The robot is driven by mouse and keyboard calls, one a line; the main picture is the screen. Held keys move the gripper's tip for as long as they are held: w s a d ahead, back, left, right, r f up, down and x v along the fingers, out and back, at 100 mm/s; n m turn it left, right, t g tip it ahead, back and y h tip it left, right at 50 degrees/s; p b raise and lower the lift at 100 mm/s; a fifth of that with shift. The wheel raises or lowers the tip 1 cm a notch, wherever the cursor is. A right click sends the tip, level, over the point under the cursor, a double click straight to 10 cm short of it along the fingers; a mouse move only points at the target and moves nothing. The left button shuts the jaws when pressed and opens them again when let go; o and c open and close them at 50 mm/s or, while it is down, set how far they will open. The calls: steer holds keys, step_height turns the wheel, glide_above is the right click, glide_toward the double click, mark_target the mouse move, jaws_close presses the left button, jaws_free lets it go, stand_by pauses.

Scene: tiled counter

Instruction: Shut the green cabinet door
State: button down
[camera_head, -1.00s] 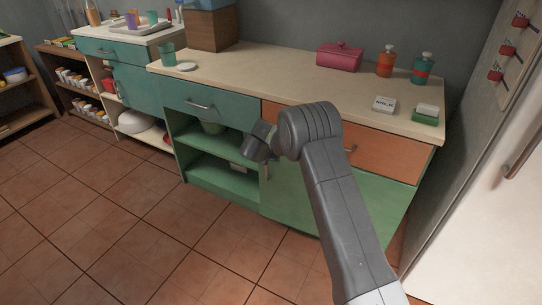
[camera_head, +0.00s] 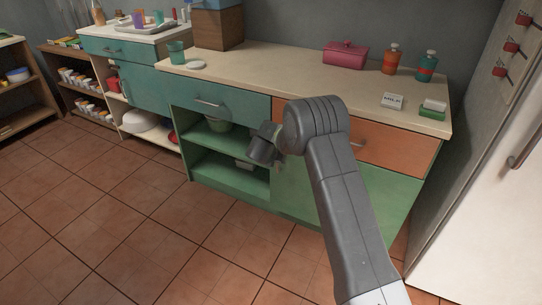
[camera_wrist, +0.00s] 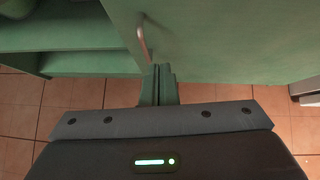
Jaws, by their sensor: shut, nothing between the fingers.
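The green cabinet door (camera_head: 385,192) is below the orange drawer, at the right end of the long counter. It looks flush or nearly flush with the front; I cannot tell whether a narrow gap remains. In the wrist view the green door (camera_wrist: 235,40) fills the upper right, with its metal handle (camera_wrist: 143,45) near its left edge. My gripper (camera_wrist: 157,72) is shut and empty, its fingertips at the door's edge just below the handle; contact is not clear. In the head view my arm hides the fingers and part of the door.
The orange drawer (camera_head: 385,148) and teal drawer (camera_head: 215,100) are shut. Open green shelves (camera_head: 228,178) with a bowl lie left of the door. A white fridge (camera_head: 480,200) stands close on the right. The tiled floor (camera_head: 120,215) in front is clear.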

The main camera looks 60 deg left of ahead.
steer(key=v, duration=0.9)
steer(key=shift+s+a+r+p, duration=0.2)
steer(key=shift+a+r+p, duration=0.05)
steer(key=shift+r+p, duration=0.15)
steer(key=shift+w+f, duration=0.1)
steer(key=shift+f, duration=0.05)
